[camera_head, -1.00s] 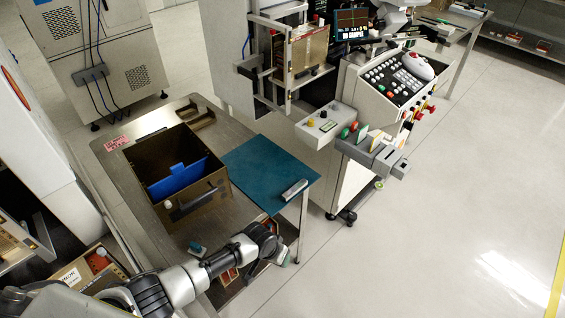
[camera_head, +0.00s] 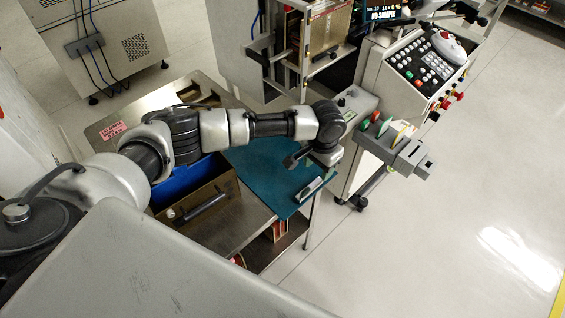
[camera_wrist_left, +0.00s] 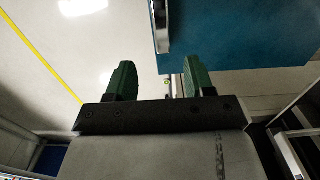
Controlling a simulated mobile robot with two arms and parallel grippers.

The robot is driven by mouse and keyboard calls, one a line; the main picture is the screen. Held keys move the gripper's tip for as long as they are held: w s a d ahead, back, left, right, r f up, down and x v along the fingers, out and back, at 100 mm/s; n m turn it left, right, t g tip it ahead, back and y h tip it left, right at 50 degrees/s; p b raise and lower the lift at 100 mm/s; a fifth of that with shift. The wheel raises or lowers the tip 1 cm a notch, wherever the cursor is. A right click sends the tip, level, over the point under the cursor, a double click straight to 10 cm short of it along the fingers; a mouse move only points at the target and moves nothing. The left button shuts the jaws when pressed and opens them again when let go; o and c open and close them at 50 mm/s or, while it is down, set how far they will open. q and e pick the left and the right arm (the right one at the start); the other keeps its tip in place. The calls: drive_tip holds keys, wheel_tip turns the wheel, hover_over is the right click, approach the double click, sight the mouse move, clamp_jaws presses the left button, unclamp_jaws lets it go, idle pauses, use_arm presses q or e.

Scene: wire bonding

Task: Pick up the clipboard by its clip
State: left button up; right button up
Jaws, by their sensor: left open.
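The clipboard (camera_head: 262,170) is a flat teal board lying on the metal table, its right part near or over the table's edge. Its silver clip (camera_head: 309,190) is at the right end of the board. My left gripper (camera_head: 312,163) is over the right part of the board, just behind the clip in the head view. In the left wrist view its two green fingers (camera_wrist_left: 159,80) are open with nothing between them. The clip (camera_wrist_left: 161,28) and the board (camera_wrist_left: 235,35) show beyond the fingertips there, apart from them. My right gripper is out of view.
A brown box (camera_head: 207,207) with a blue item (camera_head: 185,180) in it stands on the table (camera_head: 242,225), left of the clipboard and below my left arm. A machine console (camera_head: 415,80) with grey parts (camera_head: 405,155) stands close on the right. Open floor lies farther right.

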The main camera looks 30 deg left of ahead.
sight(314, 184)
use_arm(q)
wheel_tip(314, 184, down, 2)
drive_tip(key=shift+s+d+f, duration=0.1)
drive_tip(key=shift+s, duration=0.05)
drive_tip(key=shift+a+f, duration=0.15)
drive_tip(key=shift+f, duration=1.35)
drive_tip(key=shift+a+f, duration=0.15)
drive_tip(key=shift+f, duration=1.3)
clamp_jaws()
